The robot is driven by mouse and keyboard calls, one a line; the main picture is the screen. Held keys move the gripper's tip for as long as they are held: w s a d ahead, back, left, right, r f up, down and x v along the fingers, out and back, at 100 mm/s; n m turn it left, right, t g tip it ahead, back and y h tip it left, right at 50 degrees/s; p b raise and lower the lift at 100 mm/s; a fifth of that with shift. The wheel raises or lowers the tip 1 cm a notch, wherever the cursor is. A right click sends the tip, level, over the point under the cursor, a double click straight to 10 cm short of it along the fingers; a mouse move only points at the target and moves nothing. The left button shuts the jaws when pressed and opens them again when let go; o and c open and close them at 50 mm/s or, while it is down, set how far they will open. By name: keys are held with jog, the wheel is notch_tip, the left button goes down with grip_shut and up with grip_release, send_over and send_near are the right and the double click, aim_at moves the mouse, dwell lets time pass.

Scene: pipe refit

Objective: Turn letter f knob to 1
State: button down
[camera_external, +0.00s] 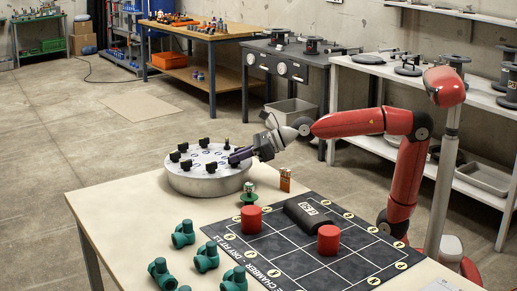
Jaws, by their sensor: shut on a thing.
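A round grey drum (191,184) stands on the near table, with several black knobs on its pale top, such as a front knob (211,167) and a back knob (203,142). The letters and numbers on it are too small to read, so I cannot tell which knob is f or where it points. My gripper (235,157) reaches in from the right, low over the drum's right edge. It is shut on a knob there, and its fingers mostly hide that knob.
Right of the drum are a green-based part (248,196) and a small orange block (285,179). A black grid mat (300,262) holds red cylinders (251,219) and a dark cylinder (308,215). Green pipe fittings (206,257) lie in front. The table's left side is clear.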

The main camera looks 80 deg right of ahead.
jog(key=shift+m+h, duration=0.5)
jog(key=shift+h, duration=0.2)
jog(key=c, duration=1.5)
grip_release()
notch_tip(320, 180, up, 20)
